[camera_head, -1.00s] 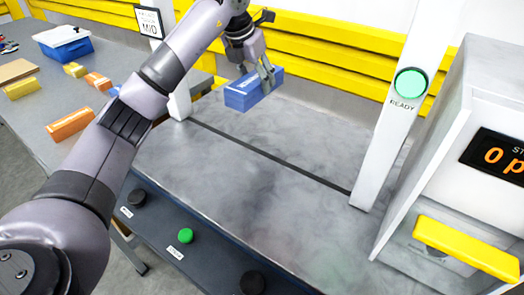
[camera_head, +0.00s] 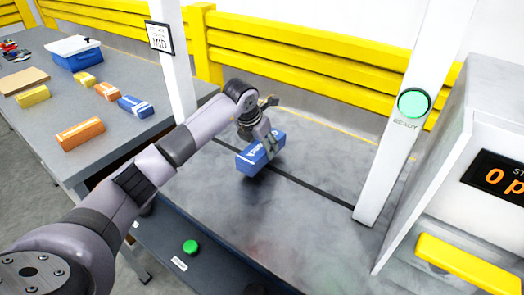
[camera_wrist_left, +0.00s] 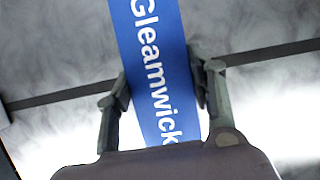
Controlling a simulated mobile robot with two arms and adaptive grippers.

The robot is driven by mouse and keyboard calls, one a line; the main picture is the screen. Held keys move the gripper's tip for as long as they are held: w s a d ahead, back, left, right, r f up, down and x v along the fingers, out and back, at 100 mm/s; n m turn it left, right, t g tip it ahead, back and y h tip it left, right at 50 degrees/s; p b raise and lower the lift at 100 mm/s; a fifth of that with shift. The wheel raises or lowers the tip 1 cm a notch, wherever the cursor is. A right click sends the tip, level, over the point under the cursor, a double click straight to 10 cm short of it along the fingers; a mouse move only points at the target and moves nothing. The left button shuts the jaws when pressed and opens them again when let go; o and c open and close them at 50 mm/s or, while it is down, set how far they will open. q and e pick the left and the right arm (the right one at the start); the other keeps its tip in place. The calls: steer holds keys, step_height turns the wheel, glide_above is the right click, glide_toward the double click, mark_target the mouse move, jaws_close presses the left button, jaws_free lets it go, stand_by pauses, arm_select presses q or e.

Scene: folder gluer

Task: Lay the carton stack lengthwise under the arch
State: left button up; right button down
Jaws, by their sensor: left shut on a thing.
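My left gripper (camera_head: 266,146) is shut on the blue carton stack (camera_head: 246,164), low over the grey machine bed (camera_head: 300,215). I cannot tell whether the stack touches the bed. In the left wrist view the stack (camera_wrist_left: 155,70), lettered "Gleamwick", runs between the two fingers of the gripper (camera_wrist_left: 161,92). It lies across the dark line on the bed at a steep angle, slightly tilted in the picture. The arch shows as a white left post (camera_head: 178,75) and a white right post (camera_head: 385,165), with the dark line between them. My right gripper is not in view.
A grey table (camera_head: 55,120) at left holds an orange carton (camera_head: 80,134), another blue carton (camera_head: 136,106), yellow cartons and a blue bin (camera_head: 77,58). Yellow rails (camera_head: 300,50) run behind the bed. A control panel with a green button (camera_head: 190,247) lines the front.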

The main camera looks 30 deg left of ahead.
arm_select(q)
step_height(320, 180, down, 3)
steer(key=shift+r, duration=0.15)
steer(key=o, duration=1.4)
steer(key=shift+c, duration=0.2)
steer(key=b+v, duration=0.1)
steer(key=v, duration=1.1)
